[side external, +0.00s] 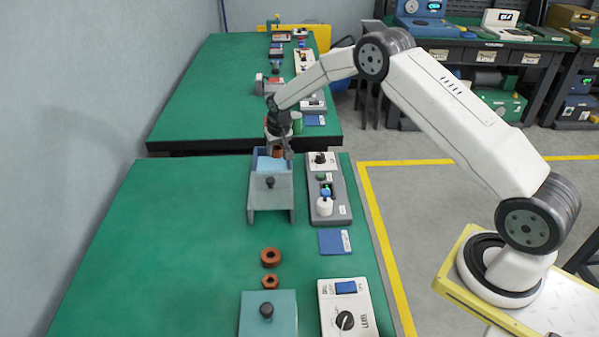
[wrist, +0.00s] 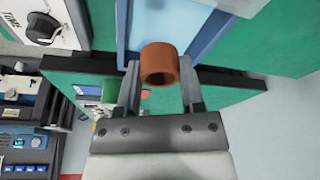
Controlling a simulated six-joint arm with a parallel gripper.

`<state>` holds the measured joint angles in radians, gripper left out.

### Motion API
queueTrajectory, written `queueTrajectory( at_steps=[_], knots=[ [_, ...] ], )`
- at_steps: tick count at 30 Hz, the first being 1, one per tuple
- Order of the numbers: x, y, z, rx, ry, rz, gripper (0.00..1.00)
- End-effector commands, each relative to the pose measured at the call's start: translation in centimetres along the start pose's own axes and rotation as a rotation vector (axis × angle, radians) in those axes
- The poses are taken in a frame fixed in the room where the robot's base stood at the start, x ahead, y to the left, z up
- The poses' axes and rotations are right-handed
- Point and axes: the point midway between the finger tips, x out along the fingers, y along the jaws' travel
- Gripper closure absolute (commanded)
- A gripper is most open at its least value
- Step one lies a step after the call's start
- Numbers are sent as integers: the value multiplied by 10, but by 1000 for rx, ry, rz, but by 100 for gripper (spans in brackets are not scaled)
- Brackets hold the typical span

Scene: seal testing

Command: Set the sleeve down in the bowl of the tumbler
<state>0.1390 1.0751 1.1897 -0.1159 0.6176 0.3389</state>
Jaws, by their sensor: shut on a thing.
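The sleeve, a short orange-brown hollow cylinder (wrist: 160,64), sits between the fingertips of my gripper (wrist: 160,80) in the wrist view, its open end facing the camera. My gripper is shut on it. In the side view, my gripper (side external: 280,153) and the small brown sleeve (side external: 277,150) are at the far end of a grey-blue apparatus (side external: 271,198), which looks like the tumbler. Its light-blue part (side external: 268,164) lies just below the sleeve. In the wrist view a blue trough (wrist: 185,22) lies beyond the sleeve. I cannot tell whether the sleeve touches it.
A grey control panel (side external: 328,190) with knobs stands close to the right. A blue pad (side external: 334,241), a brown ring (side external: 271,257), a smaller brown nut (side external: 270,282), a teal box (side external: 268,318) and a dial box (side external: 346,308) are nearer. The green bench (side external: 160,240) is clear at left.

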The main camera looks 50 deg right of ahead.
Motion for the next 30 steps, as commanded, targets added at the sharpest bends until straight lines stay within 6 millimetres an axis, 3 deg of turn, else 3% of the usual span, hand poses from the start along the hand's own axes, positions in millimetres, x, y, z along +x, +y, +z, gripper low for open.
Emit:
queueTrajectory(
  at_steps=[9,25,30],
  knots=[
    [28,-5,-12,0,1,0,100],
    [39,-7,-17,0,1,0,100],
    [56,-7,-13,0,-1,0,100]
  ],
)
